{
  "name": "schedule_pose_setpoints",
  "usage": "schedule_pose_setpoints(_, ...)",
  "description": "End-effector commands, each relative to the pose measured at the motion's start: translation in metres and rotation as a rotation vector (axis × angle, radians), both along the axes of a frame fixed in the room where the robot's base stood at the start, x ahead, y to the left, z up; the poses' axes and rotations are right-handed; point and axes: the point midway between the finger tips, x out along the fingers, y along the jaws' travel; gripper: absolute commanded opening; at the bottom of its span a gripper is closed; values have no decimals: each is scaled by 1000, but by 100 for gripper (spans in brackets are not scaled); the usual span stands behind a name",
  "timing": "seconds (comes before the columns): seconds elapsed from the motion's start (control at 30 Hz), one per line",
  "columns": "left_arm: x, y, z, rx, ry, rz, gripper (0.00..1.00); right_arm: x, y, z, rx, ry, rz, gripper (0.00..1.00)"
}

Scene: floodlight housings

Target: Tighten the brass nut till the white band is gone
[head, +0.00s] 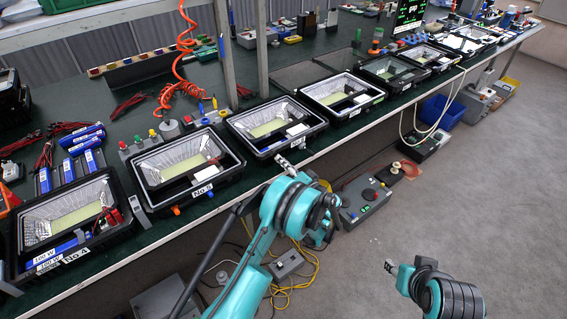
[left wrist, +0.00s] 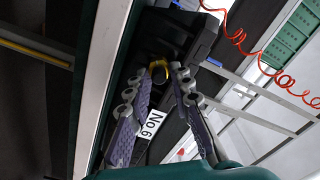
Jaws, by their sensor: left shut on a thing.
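The brass nut (left wrist: 158,68) shows in the left wrist view as a yellow ring at the front of a black floodlight housing (left wrist: 178,34). My left gripper (left wrist: 162,72) is shut on the nut, with one finger on each side of it. I cannot make out a white band. In the head view my left gripper (head: 287,166) is at the front edge of a housing (head: 236,128), and the nut is hidden there. My right gripper (head: 390,267) is low over the floor, away from the bench, and its fingers are too small to judge.
A No 6 label (left wrist: 150,124) shows between my left fingers. More housings stand in a row along the green bench (head: 128,262), one labelled No 5 (head: 202,190). A red coiled hose (head: 180,55) hangs behind. Grey control boxes (head: 363,200) and yellow cables lie below.

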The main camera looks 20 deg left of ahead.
Motion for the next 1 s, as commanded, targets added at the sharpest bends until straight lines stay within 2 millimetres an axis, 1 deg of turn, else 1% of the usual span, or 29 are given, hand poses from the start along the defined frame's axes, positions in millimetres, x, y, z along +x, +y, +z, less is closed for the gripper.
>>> schedule_pose_setpoints(1.0, 1, -1, -5, 592, 759, -1, 0, 0, 0, 0, 0, 0, 0, 40)
